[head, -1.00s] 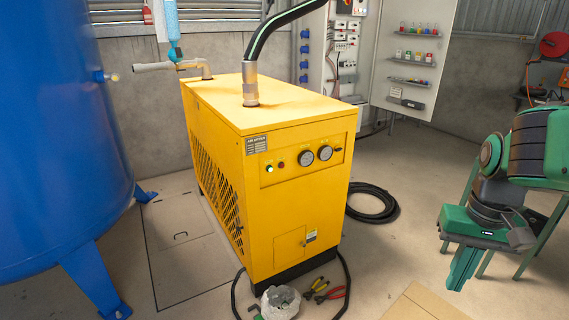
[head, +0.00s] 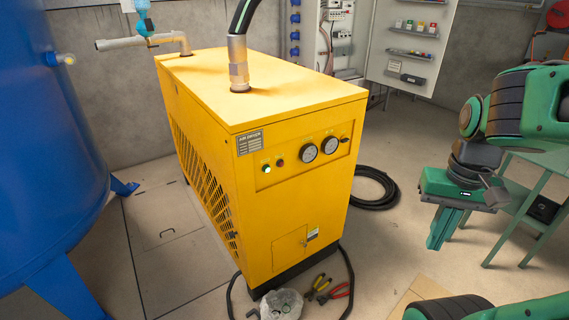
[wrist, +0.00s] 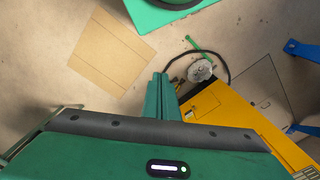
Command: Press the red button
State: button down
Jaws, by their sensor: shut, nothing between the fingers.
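The small dark red button (head: 280,162) is on the front panel of the yellow air dryer (head: 290,215), between a lit green-white button (head: 267,169) and two round gauges (head: 309,152). My gripper (head: 437,242) is shut and empty, pointing down to the right of the dryer and apart from it. In the wrist view the closed fingers (wrist: 161,95) point toward the floor, with the dryer (wrist: 225,120) to their right. The red button cannot be made out in the wrist view.
A bag (head: 281,305) and pliers (head: 328,290) lie on the floor before the dryer, with a black hose around them. A blue tank (head: 45,150) stands at left. A green table (head: 545,165) is behind my arm. Flat cardboard (wrist: 110,52) lies on the floor.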

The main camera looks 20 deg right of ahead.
jog(key=w+a+f+m+t+y, duration=0.1)
jog(key=w+a+t, duration=0.3)
jog(key=w, duration=0.8)
jog(key=w+a+f+m+t+y, duration=0.1)
jog(key=w+a+f+m+t, duration=0.2)
jog(key=w, duration=0.9)
jog(key=w+a+f+m+t+y, duration=0.1)
jog(key=w+a+m+t, duration=0.3)
jog(key=w, duration=0.8)
jog(key=shift+w+a+f+t+y, duration=0.3)
jog(key=shift+w+a+f, duration=0.05)
jog(key=shift+a+f, duration=0.6)
